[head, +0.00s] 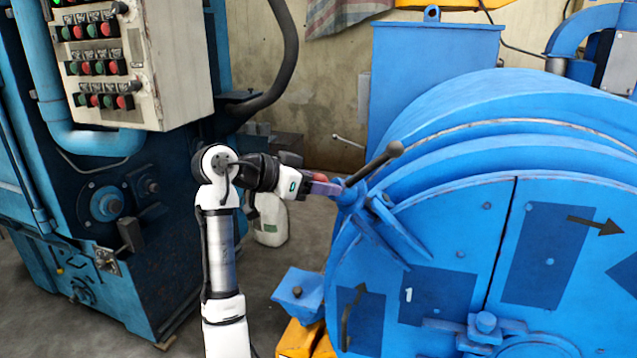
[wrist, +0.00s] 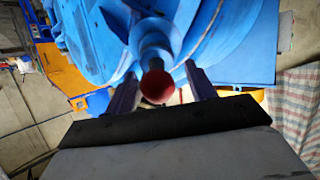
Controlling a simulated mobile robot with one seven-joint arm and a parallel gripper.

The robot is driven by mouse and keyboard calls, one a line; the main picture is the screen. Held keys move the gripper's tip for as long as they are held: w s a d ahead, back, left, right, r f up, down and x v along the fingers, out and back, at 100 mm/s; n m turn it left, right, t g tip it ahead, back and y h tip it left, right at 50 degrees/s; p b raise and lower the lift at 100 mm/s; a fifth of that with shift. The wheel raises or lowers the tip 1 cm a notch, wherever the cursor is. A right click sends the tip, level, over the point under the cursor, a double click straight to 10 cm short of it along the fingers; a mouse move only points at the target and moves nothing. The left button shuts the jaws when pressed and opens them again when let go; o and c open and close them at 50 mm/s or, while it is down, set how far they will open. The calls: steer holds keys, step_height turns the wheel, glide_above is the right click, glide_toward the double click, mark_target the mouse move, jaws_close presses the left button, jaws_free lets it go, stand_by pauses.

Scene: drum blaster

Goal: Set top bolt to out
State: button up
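The top bolt (head: 352,196) is a blue fitting at the upper left edge of the big blue drum, with a dark bar handle (head: 377,163) angled up to the right. Its red round end (wrist: 157,87) faces my wrist camera. My gripper (head: 320,185) is at the bolt's left side. In the wrist view its two purple fingers stand on either side of the red end, with a visible gap on both sides. My gripper looks open, and I see no firm contact. The fingertips partly hide the bolt in the head view.
The blue drum (head: 460,225) fills the right side. A blue machine (head: 60,215) with a button panel (head: 100,55) stands at the left. A white canister (head: 270,220) is on the floor behind my arm. Blue and yellow brackets (head: 300,295) sit below the bolt.

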steer(key=shift+d, duration=0.1)
steer(key=b+v, duration=0.4)
steer(key=v, duration=1)
